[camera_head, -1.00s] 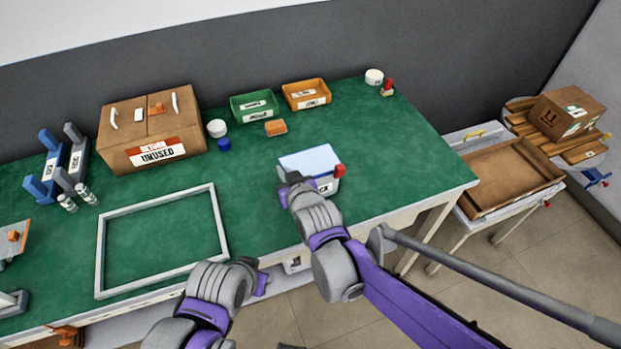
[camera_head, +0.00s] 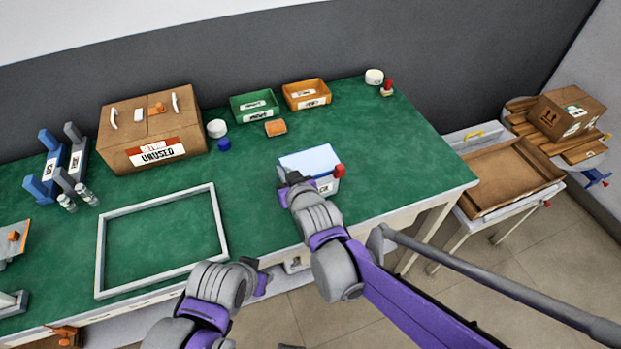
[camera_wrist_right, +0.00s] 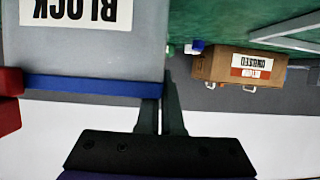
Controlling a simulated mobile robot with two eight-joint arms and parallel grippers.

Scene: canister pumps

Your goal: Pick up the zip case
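The thing I take for the zip case is a grey, box-shaped case (camera_head: 325,186) with a pale blue top, a white label and a red tab, at the table's front right. In the right wrist view the case (camera_wrist_right: 100,56) fills the upper left, with a blue strip along its edge. My right gripper (camera_head: 284,176) is at the case's left side. In the right wrist view its fingers (camera_wrist_right: 164,100) are close together at the case's edge. One fingertip is hidden by the case, so its grip is unclear. My left gripper (camera_head: 262,283) is at the table's front edge, its fingers hidden.
A white frame (camera_head: 157,196) lies left on the green table (camera_head: 390,150). A brown "UNUSED" box (camera_head: 122,160), green bin (camera_head: 254,105), orange bin (camera_head: 306,94) and orange block (camera_head: 275,127) stand behind. Green surface is free to the right of the case.

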